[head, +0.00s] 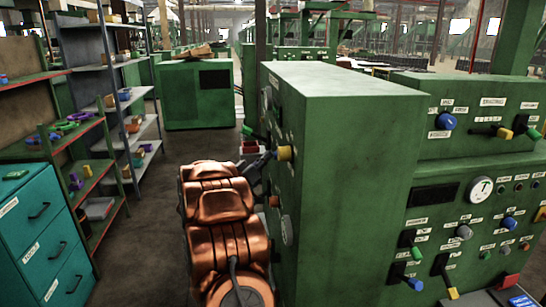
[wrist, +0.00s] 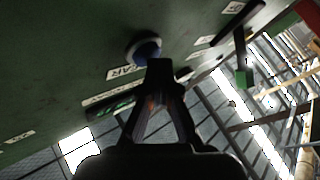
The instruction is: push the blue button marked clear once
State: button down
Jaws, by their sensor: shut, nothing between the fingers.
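The blue button (wrist: 147,50) with a pale ring shows on the green panel (wrist: 70,45) in the wrist view. Beside it is a white label (wrist: 124,73), partly covered, with letters that read like the end of "clear". My gripper (wrist: 159,68) is shut and empty, its fingertips overlapping the button's lower right edge in the picture. I cannot tell whether they touch it. In the head view my gripper (head: 262,161) is beside the left face of the green cabinet (head: 350,150); I cannot make out the blue button there.
A yellow knob (head: 284,153) sticks out of the cabinet face near my gripper. A lever with a green end (wrist: 241,76) stands right of the button in the wrist view. Shelves (head: 120,100) and a teal drawer unit (head: 40,240) stand left, with open floor between.

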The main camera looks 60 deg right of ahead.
jog(key=shift+w+a+p, duration=0.45)
jog(key=shift+w+a, duration=0.05)
jog(key=shift+w, duration=0.1)
jog(key=shift+w+a+p, duration=0.55)
jog(key=shift+w+a, duration=0.25)
jog(key=shift+w, duration=0.2)
jog(key=shift+w+a+p, duration=0.55)
jog(key=shift+w+a, duration=0.2)
jog(key=shift+w, duration=0.2)
